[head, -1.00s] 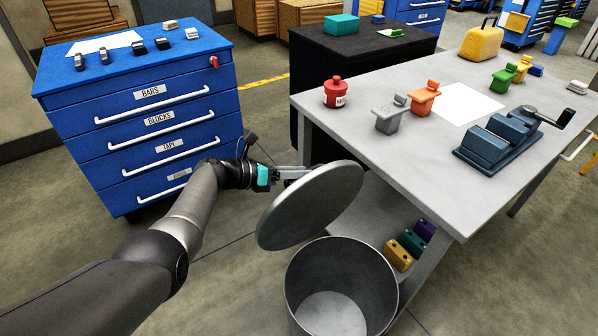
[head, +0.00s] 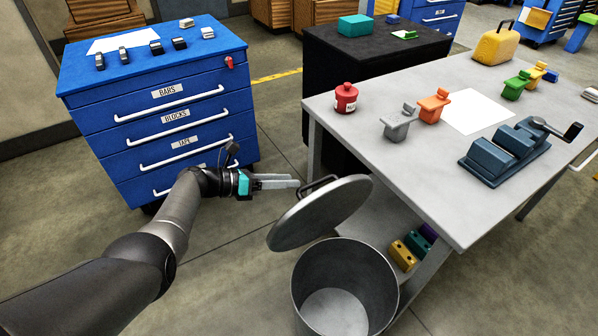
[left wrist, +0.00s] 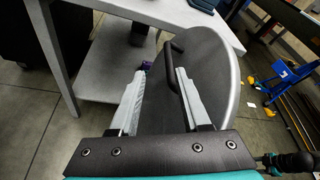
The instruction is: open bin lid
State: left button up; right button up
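The round grey bin lid (head: 322,215) is tilted up at an angle above the open grey bin (head: 345,285). Its dark handle (head: 312,186) stands out from the upper face. My left gripper (head: 296,182) is open just left of the handle, its fingers pointing at it. In the left wrist view the fingers (left wrist: 161,76) are spread, with the handle (left wrist: 174,68) close beside the right fingertip. I see no grip on it. The bin's inside shows empty. My right gripper is not in view.
A grey worktable (head: 445,190) stands right of the bin, with colored blocks (head: 405,252) on its lower shelf. A blue drawer cabinet (head: 150,65) stands behind my left arm. Open floor lies between cabinet and bin.

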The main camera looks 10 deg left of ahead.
pick_arm(q)
jog(key=p+v, duration=0.3)
jog(key=v, duration=0.5)
jog(key=shift+p, duration=0.4)
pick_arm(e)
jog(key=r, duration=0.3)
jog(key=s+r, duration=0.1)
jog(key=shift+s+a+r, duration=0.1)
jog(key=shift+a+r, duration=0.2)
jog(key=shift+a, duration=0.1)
pick_arm(q)
jog(key=shift+r, duration=0.1)
